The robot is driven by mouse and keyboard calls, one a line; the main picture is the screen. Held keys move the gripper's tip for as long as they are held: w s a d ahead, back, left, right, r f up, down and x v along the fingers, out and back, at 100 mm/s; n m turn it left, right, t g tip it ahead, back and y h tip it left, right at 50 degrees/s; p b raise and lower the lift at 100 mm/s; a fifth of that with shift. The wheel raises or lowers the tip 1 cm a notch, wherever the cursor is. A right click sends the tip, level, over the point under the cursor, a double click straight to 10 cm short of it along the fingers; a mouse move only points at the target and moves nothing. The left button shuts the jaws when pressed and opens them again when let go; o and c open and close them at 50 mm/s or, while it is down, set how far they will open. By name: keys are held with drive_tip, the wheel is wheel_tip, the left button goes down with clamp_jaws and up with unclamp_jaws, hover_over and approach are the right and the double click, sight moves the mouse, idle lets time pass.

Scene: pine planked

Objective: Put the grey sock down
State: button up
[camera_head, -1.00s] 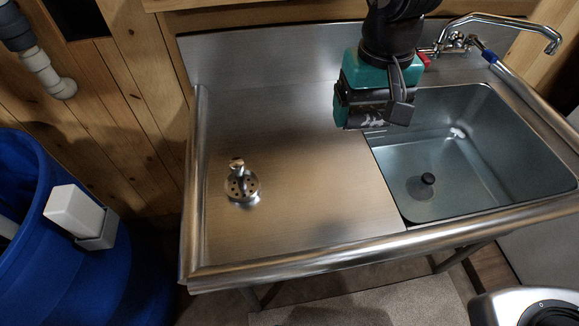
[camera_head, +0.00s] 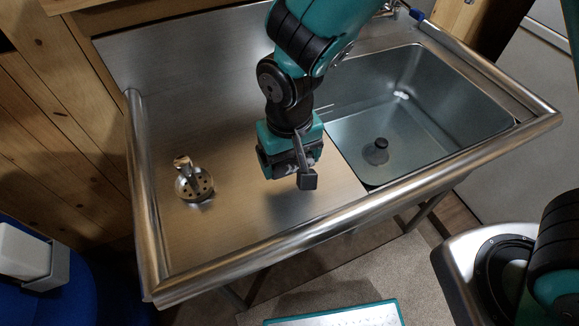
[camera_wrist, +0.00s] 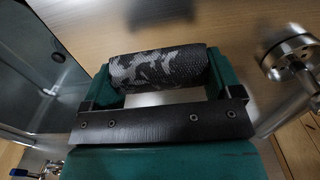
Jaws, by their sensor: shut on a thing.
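The grey sock (camera_wrist: 158,70) shows in the wrist view as a rolled bundle with a dark and light grey camouflage pattern. My gripper (camera_head: 288,168) is shut on it, with the sock lying across between the two fingers. In the head view the gripper hangs over the steel drainboard (camera_head: 230,145), just left of the basin. The gripper's body hides most of the sock there. A shadow lies on the board below the gripper, and the sock appears to be held above the surface.
A metal fitting with a perforated round base (camera_head: 193,184) stands on the drainboard's left; the wrist view shows it too (camera_wrist: 290,54). The sink basin (camera_head: 430,110) with a dark drain plug (camera_head: 376,150) is at right. A raised rim (camera_head: 270,250) edges the front. The board between is clear.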

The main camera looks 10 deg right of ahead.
sight(290, 179)
drive_tip(key=shift+f, duration=1.85)
drive_tip(key=shift+f, duration=0.1)
drive_tip(key=o, duration=0.7)
drive_tip(key=shift+o, duration=0.2)
wheel_tip(290, 179, up, 12)
drive_tip(key=shift+r, duration=0.1)
drive_tip(key=shift+d+r, duration=0.15)
drive_tip(key=shift+r, duration=0.1)
drive_tip(key=s+d+r+n+y, duration=0.4)
drive_tip(key=s+d+r, duration=0.5)
drive_tip(key=s, duration=0.1)
drive_tip(key=shift+s+d+r, duration=0.2)
drive_tip(key=shift+s+d, duration=0.15)
